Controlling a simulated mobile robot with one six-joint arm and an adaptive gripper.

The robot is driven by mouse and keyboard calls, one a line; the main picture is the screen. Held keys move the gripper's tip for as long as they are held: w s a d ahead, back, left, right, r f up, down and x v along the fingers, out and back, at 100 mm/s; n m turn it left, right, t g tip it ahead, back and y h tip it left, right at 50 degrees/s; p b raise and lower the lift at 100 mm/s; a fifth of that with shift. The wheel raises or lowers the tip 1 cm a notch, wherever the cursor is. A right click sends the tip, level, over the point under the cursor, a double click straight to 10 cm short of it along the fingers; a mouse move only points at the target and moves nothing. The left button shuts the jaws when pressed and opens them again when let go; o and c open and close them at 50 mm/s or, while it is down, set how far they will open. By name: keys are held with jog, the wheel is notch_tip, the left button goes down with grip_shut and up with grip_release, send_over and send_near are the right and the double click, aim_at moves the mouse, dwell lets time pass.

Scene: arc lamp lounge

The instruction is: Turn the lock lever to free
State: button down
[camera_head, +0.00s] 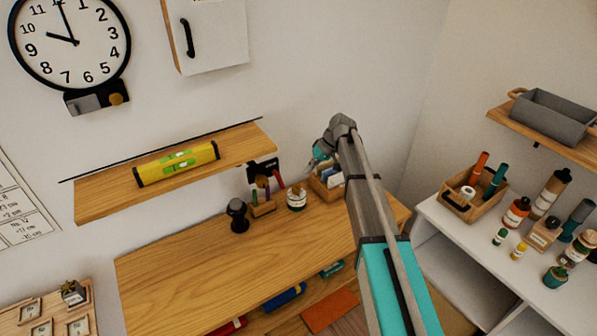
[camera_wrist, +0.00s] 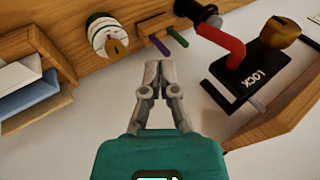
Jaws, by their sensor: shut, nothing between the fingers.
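The lock plate (camera_wrist: 262,78) is black with the white word LOCK and shows at the right of the wrist view. A bent red lever (camera_wrist: 232,48) stands out from it beside the word, and a brass knob (camera_wrist: 284,28) sits at its other side. No word FREE is legible. In the head view the plate (camera_head: 262,167) is on the wall just below the long shelf, small and partly hidden. My gripper (camera_wrist: 160,66) is shut and empty, left of the lever in the wrist view and apart from it. In the head view my gripper (camera_head: 318,158) is partly hidden by my wrist.
The wooden shelf (camera_head: 100,190) carries a yellow level (camera_head: 178,163). On the bench (camera_head: 190,265) below stand a black knobbed object (camera_head: 238,215), a pen holder (camera_head: 262,209), a labelled jar (camera_head: 297,197) and a card box (camera_head: 324,189). White wall lies between my gripper and the plate.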

jog(key=w+d+r+p, duration=0.1)
jog(key=w+d, duration=0.1)
jog(key=d, duration=0.3)
jog(key=shift+w+d+r, duration=0.25)
jog(key=shift+w+d, duration=0.1)
jog(key=shift+s, duration=0.1)
jog(key=s+d+f+m+h, duration=0.2)
jog(key=s+d, duration=0.2)
jog(key=s, duration=0.6)
jog(key=s+d+f+m+t+h+b, duration=0.1)
jog(key=s+d, duration=0.4)
jog(key=s, duration=0.5)
jog(key=s+d+f+m+h+b, duration=0.1)
jog(key=s+d, duration=0.4)
jog(key=s, duration=0.5)
jog(key=f+m+h, duration=0.1)
jog(key=m+h, duration=0.1)
jog(key=shift+s+f+m+t, duration=0.2)
jog(key=shift+f+m+t, duration=0.1)
jog(key=shift+t, duration=0.1)
jog(key=shift+a, duration=0.1)
